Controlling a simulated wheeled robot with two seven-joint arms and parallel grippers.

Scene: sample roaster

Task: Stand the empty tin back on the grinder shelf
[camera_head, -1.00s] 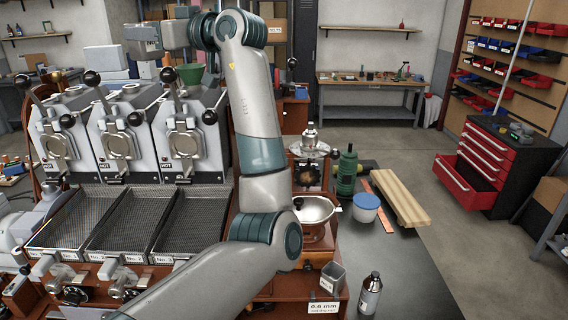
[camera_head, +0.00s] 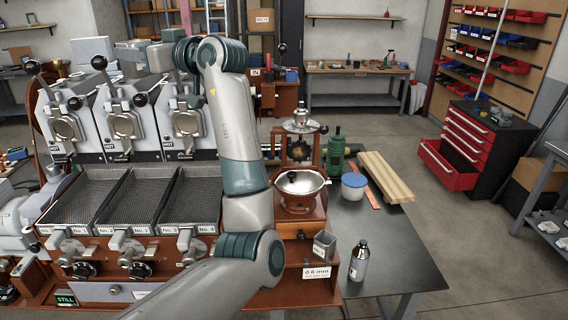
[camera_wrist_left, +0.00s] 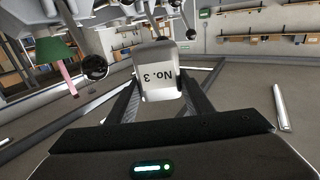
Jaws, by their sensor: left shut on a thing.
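In the left wrist view my left gripper (camera_wrist_left: 158,88) is shut on a pale metal tin (camera_wrist_left: 160,72) with a "No. 3" label that reads upside down. The tin sits between the two dark fingers; its inside is hidden. In the head view my left arm rises across the middle and its wrist bends left above the roasters; the fingers and held tin are not clear there. The grinder (camera_head: 299,187) stands right of my arm. Another small metal tin (camera_head: 325,244) stands on the grinder's wooden shelf (camera_head: 315,288), behind the "0.6 mm" sign. My right gripper is not in view.
Three roasters (camera_head: 122,122) and mesh trays (camera_head: 128,202) are at left. The table's front right is clear.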

